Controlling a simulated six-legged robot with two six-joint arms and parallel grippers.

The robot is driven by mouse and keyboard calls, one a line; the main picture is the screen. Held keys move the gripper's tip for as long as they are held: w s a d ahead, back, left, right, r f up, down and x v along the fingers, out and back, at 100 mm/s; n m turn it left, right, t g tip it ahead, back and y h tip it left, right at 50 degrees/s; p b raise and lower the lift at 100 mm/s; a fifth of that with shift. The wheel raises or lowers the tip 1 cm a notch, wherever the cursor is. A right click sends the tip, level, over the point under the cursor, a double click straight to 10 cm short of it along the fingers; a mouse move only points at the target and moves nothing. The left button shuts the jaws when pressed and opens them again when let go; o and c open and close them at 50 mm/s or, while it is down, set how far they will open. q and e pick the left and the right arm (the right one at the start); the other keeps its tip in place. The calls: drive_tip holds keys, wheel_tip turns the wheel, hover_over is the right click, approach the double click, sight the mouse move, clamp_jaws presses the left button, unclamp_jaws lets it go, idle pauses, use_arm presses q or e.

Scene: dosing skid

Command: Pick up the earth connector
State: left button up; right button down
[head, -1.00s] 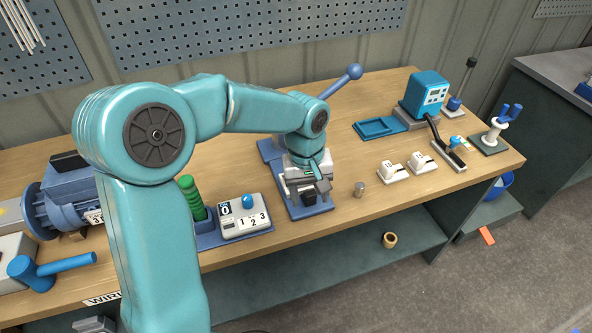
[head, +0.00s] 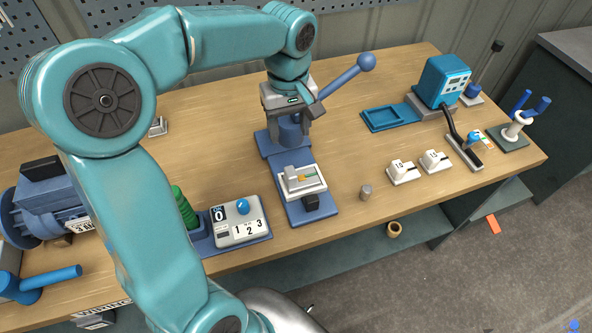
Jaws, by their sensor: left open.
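A small green and orange-yellow piece (head: 307,178), which looks like the earth connector, lies in a pale block-shaped holder (head: 290,190) on the front of the blue press base (head: 321,212). It is too small to make out its exact shape. My left gripper (head: 292,118) is open above the rear of the press, behind and higher than the holder, apart from the piece. The gripper partly hides the press's upright part. My right gripper is not in view.
The press lever with a blue ball (head: 366,62) rises right of my gripper. A numbered switch box (head: 240,222) stands left of the press. A small metal cylinder (head: 366,192) and two white blocks marked 15 (head: 402,172) are to the right. A blue tray (head: 391,118) lies behind them.

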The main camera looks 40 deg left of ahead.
use_arm(q)
approach(291, 172)
wheel_tip(291, 172, down, 5)
drive_tip(key=shift+f, duration=0.1)
drive_tip(key=shift+s+d+f, duration=0.2)
drive_tip(key=shift+f, duration=0.2)
drive_tip(key=f, duration=0.1)
drive_tip(key=f+p, duration=0.1)
drive_tip(key=f, duration=0.2)
drive_tip(key=shift+w+a+f, duration=0.25)
drive_tip(key=shift+a+f, duration=0.1)
drive_tip(key=shift+f, duration=0.05)
drive_tip(key=shift+s+d+r, duration=0.1)
drive_tip(key=shift+d, duration=0.05)
clamp_jaws()
